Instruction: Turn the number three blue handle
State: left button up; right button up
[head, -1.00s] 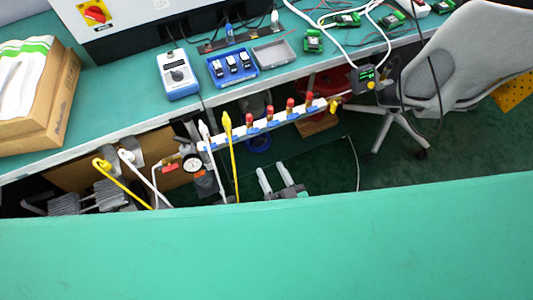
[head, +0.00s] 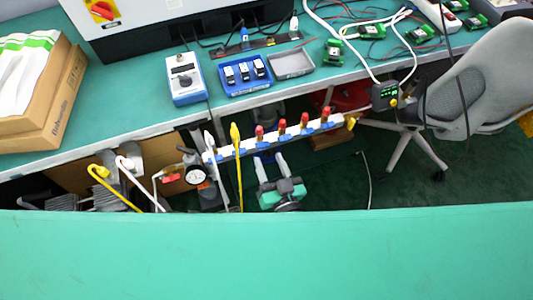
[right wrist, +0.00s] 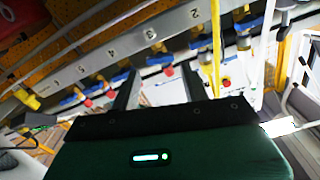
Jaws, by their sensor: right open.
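A white manifold bar (head: 290,137) with blue handles and red-topped fittings runs slanted below the bench edge. My right gripper (head: 271,158) is open just below the bar's middle. In the right wrist view its two dark fingers (right wrist: 163,86) point up towards the bar. A blue handle (right wrist: 159,59) with a red part sits near the gap between the fingertips. I cannot tell if this is number three or if a finger touches it. My left gripper is not in view.
Yellow-handled (head: 236,150) and white-handled valves stand at the bar's left end, near a round gauge (head: 197,174). A grey chair (head: 470,95) stands at the right. The bench above holds a blue tray (head: 245,88). A green surface (head: 270,255) fills the foreground.

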aim_at(264, 147)
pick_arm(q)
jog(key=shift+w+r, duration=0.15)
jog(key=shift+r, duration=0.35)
pick_arm(e)
jog(key=shift+x, duration=1.7)
jog(key=c, duration=0.7)
